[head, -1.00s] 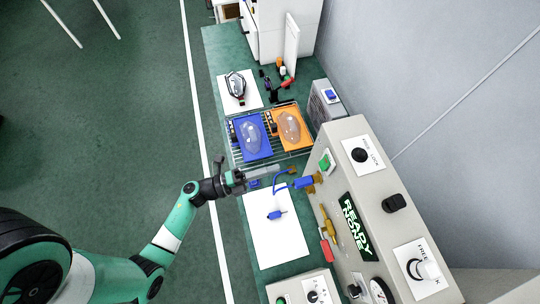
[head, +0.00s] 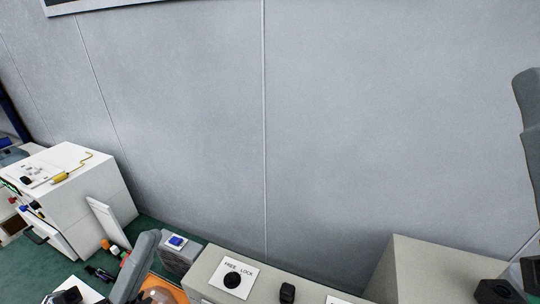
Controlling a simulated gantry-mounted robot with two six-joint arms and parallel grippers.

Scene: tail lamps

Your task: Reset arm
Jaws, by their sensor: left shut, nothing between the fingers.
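My left gripper (head: 146,248) shows at the bottom left as a grey finger shape pointing up. It is shut and holds nothing, and the rest of it is cut off by the lower edge. Just behind it stands the small grey box with a blue button (head: 176,242). Part of the orange tray (head: 170,291) with a clear lamp cover shows low beside the gripper.
The grey panel (head: 205,274) with a FREE/LOCK knob lies right of the gripper. A white cabinet (head: 85,190) stands at the far left. A beige box (head: 435,270) is at lower right. The plain grey wall (head: 350,120) fills most of the view.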

